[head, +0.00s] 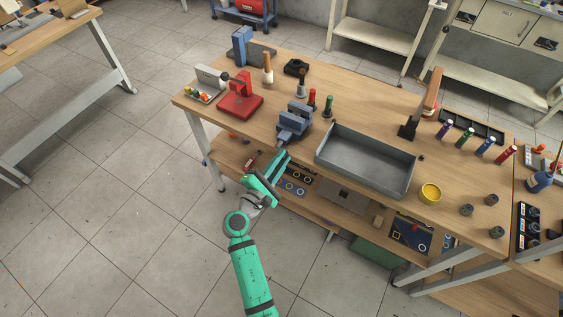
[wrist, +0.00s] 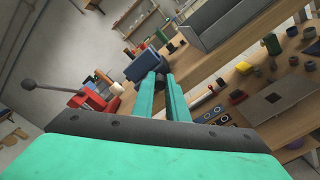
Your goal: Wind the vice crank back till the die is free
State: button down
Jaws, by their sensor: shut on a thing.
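The blue-grey vice (head: 294,120) stands at the front edge of the wooden workbench, and it also shows in the wrist view (wrist: 142,66). My green gripper (head: 283,154) reaches up to the front of the vice from the aisle side. In the wrist view its two fingers (wrist: 160,82) are closed around a small dark part at the vice's front, which I take for the crank. The fingers hide most of the crank, so its angle cannot be told. The die cannot be made out between the vice jaws.
A grey metal tray (head: 366,184) lies right of the vice. A red press (head: 240,99) stands to the left. Red and green bottles (head: 328,105) stand close behind the vice. A lower shelf (head: 322,209) holds parts beneath. The tiled floor in front is clear.

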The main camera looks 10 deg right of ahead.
jog(key=shift+w+a+r+n, duration=0.15)
jog(key=shift+a+r+n, duration=0.15)
jog(key=shift+n, duration=0.6)
jog(key=shift+w+a+r+n, duration=0.15)
jog(key=shift+r+n, duration=0.25)
jog(key=shift+n, duration=0.5)
jog(key=c, duration=1.7)
grip_release()
jog(key=shift+c, duration=0.2)
jog(key=shift+s, duration=0.1)
jog(key=v, duration=1)
jog(key=shift+s+a, duration=0.2)
jog(key=shift+s, duration=0.1)
